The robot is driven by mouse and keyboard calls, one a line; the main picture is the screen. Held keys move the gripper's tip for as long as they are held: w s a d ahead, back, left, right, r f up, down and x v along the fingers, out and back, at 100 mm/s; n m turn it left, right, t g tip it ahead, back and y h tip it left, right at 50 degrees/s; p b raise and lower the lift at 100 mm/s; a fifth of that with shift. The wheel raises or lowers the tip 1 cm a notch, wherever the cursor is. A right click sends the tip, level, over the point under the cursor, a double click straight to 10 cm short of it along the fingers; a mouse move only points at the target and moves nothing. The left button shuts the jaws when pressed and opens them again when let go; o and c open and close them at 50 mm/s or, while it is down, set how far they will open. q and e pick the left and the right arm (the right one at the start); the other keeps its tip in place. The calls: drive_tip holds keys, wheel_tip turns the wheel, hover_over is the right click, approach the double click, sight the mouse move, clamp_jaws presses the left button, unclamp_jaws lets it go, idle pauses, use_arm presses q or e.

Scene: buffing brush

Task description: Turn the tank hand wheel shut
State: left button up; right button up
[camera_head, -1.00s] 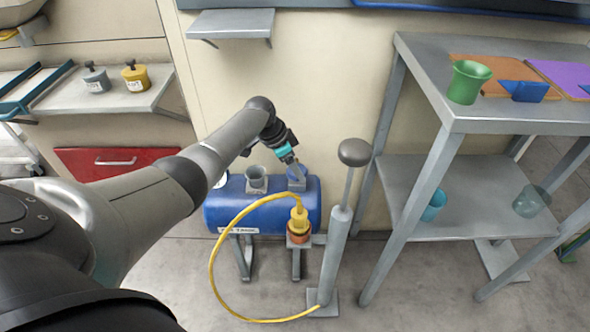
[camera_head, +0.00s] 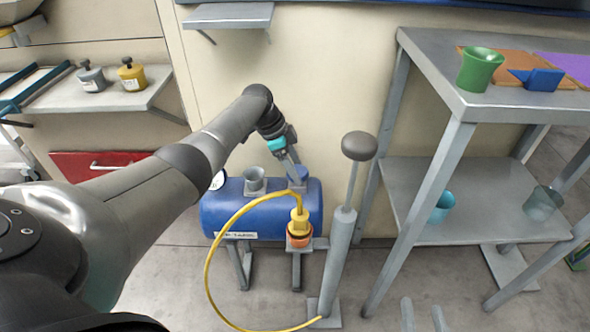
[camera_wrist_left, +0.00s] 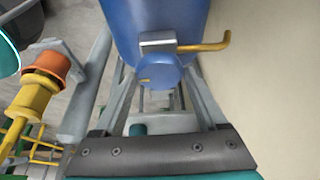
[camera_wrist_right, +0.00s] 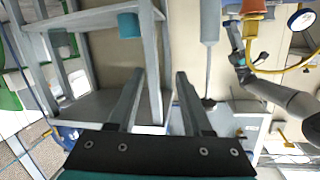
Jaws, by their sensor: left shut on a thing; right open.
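The blue tank (camera_head: 232,213) lies on a metal stand against the wall. Its blue hand wheel (camera_head: 299,175) is on the tank's top right and partly hidden by my left gripper (camera_head: 294,172). In the left wrist view the round hand wheel (camera_wrist_left: 160,76) sits between the fingers of my left gripper (camera_wrist_left: 160,92), which is shut on it. A bent yellow pipe (camera_wrist_left: 205,46) with a grey block shows just beyond the wheel. My right gripper (camera_head: 422,312) is open and empty low over the floor; its spread fingers show in the right wrist view (camera_wrist_right: 160,76).
A yellow hose (camera_head: 212,255) runs from an orange-and-yellow coupling (camera_head: 299,228) beside the tank to a grey upright pump (camera_head: 340,235). A grey shelf table (camera_head: 480,110) with cups stands at the right. A grey cup-shaped fitting (camera_head: 254,180) tops the tank.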

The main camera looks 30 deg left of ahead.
drive_tip(key=shift+s+a+r+t+y, duration=0.25)
drive_tip(key=shift+r+t+y, duration=0.05)
drive_tip(key=shift+t, duration=0.1)
use_arm(q)
drive_tip(key=shift+m, duration=0.3)
drive_tip(key=o, duration=1.3)
drive_tip(key=shift+r, duration=0.1)
use_arm(e)
drive_tip(key=shift+w+d, duration=0.1)
